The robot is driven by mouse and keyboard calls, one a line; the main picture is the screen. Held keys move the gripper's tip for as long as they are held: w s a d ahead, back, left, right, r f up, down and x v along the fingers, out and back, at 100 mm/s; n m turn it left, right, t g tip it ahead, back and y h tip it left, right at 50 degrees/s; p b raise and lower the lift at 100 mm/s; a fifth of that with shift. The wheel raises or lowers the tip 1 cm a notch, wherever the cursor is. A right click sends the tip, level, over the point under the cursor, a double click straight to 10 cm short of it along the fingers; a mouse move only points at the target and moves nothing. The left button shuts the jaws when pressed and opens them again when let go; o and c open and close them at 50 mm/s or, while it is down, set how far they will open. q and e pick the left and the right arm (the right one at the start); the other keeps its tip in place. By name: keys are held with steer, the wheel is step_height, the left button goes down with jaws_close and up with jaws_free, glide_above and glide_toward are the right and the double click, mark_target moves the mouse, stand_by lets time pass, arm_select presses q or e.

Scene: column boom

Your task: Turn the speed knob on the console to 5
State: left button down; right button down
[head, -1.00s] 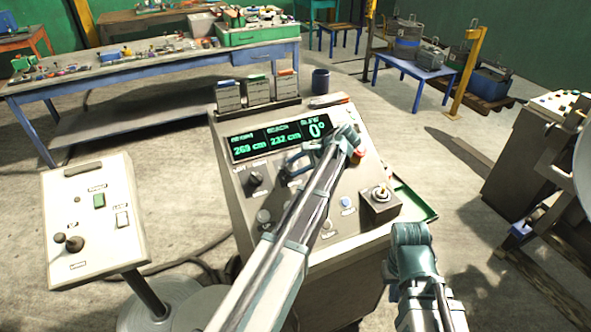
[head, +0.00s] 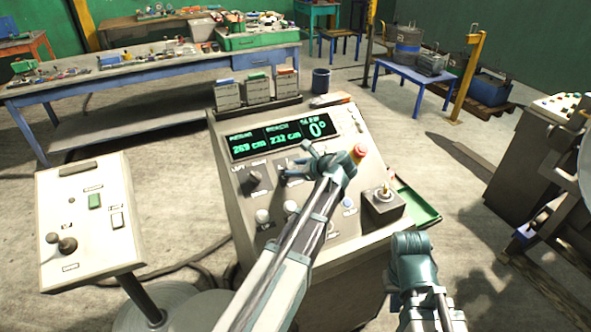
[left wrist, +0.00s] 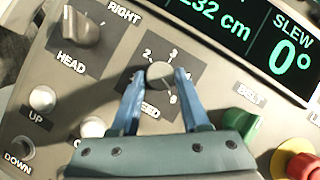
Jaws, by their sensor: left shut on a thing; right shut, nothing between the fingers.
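The grey console (head: 236,192) stands in the middle of the head view with a sloping panel. The round grey speed knob (left wrist: 159,75) shows in the left wrist view on a dark plate with a partly covered number scale; 2 and 3 are readable above it. My left gripper (left wrist: 160,82) has its blue fingers on both sides of the knob and is shut on it. In the head view this gripper (head: 290,170) hides the knob. I cannot tell which number the knob points to. My right gripper (head: 410,243) is low beside the console's right side, empty; its fingers are not clear.
A head selector (left wrist: 82,25) and white buttons lie left of the knob. A green belt switch (left wrist: 240,125) and red button (left wrist: 303,165) are to the right. The display (head: 283,137) reads 269 cm, 232 cm and 0°. A joystick box (head: 382,208) sits at the panel's right.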

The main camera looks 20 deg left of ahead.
arm_select(q)
steer(key=shift+s+m+t, duration=0.15)
steer(key=shift+m+t, duration=0.15)
steer(key=shift+m, duration=0.7)
steer(key=shift+c, duration=2)
jaws_free()
steer(key=p+v, duration=0.7)
steer(key=v, duration=0.6)
steer(key=shift+s+d+r, duration=0.2)
steer(key=shift+s+r, duration=0.05)
steer(key=shift+r, duration=0.05)
